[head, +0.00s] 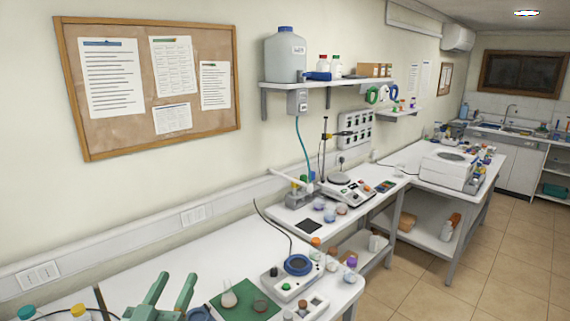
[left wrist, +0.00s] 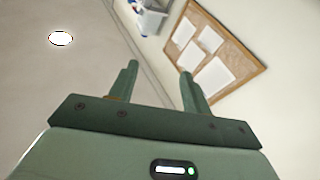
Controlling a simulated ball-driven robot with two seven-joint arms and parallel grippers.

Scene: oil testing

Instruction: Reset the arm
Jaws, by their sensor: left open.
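My left gripper (head: 171,290) is at the bottom left of the head view, raised in front of the near white table. Its two green fingers point up and stand apart, with nothing between them. In the left wrist view the gripper (left wrist: 158,82) is also open and empty, with the ceiling, wall and corkboard beyond it. My right gripper does not show in either view.
The near table (head: 225,250) holds a green mat (head: 240,312), a small flask (head: 228,295) and a device with a blue ring (head: 298,265). Several coloured-cap bottles stand close by. A corkboard (head: 190,120) hangs on the wall. The table's back left is clear.

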